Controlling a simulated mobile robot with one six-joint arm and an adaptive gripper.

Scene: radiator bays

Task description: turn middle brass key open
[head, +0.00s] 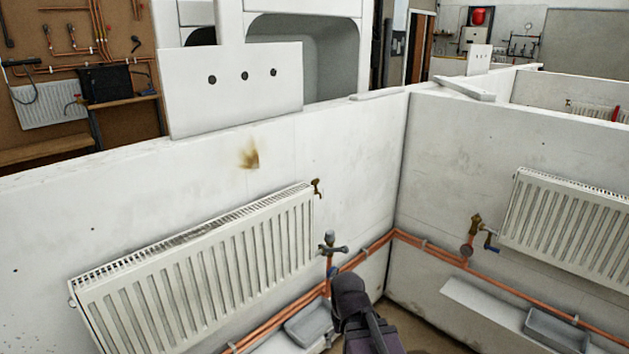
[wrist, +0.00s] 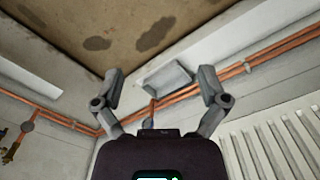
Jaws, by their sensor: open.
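A small brass key (head: 317,187) sits at the upper right corner of the nearest white radiator (head: 200,262). Its exact turn angle is too small to tell. Another brass fitting (head: 476,222) with a blue lever is beside the right-hand radiator (head: 570,222); a brass fitting also shows at the left edge of the wrist view (wrist: 10,150). I cannot tell which is the middle key. My gripper (wrist: 161,76) is open, its two fingers spread with nothing held. In the head view my dark arm is low, below the near radiator's right end, apart from the brass key.
A grey valve (head: 332,247) on a riser stands right of the near radiator, close to my arm. Copper pipes (head: 415,243) run low along both walls. A grey tray (head: 310,322) lies below. White partition walls meet in a corner; open wall lies above the radiator.

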